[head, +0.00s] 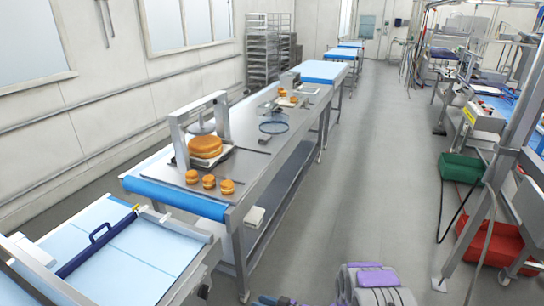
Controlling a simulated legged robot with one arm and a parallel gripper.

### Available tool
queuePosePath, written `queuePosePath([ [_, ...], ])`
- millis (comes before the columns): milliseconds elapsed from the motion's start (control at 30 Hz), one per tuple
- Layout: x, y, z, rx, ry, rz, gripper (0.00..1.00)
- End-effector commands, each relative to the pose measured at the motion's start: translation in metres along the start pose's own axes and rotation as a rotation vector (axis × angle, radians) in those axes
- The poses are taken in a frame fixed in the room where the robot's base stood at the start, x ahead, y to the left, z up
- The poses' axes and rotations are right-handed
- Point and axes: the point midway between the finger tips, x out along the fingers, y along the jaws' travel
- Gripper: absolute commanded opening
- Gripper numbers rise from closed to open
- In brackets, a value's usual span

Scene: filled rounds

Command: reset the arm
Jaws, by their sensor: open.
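A grey and purple part of my own body or arm (376,284) shows at the bottom edge, right of centre. A small dark and purple part (272,300), cut off by the bottom edge, shows left of it. I cannot make out any gripper fingers or anything held. The floor (330,215) around these parts looks clear.
A long steel table (262,160) holds stacked orange-brown rounds (205,147) under a metal frame and several small rounds (208,182). A blue-topped conveyor (140,255) stands at lower left. Green (461,167) and red (490,237) bins and a metal post stand at right.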

Motion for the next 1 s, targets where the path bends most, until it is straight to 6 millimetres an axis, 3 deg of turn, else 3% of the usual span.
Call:
queuePosePath([
  [200,-0.028,0.059,-0.043,-0.14,-0.188,0.241,0.43],
  [500,-0.097,0.105,-0.114,-0.235,-0.405,0.578,0.43],
  [767,-0.171,0.103,-0.175,-0.229,-0.553,0.847,0.43],
  [1000,-0.239,0.066,-0.216,-0.149,-0.67,1.052,0.43],
])
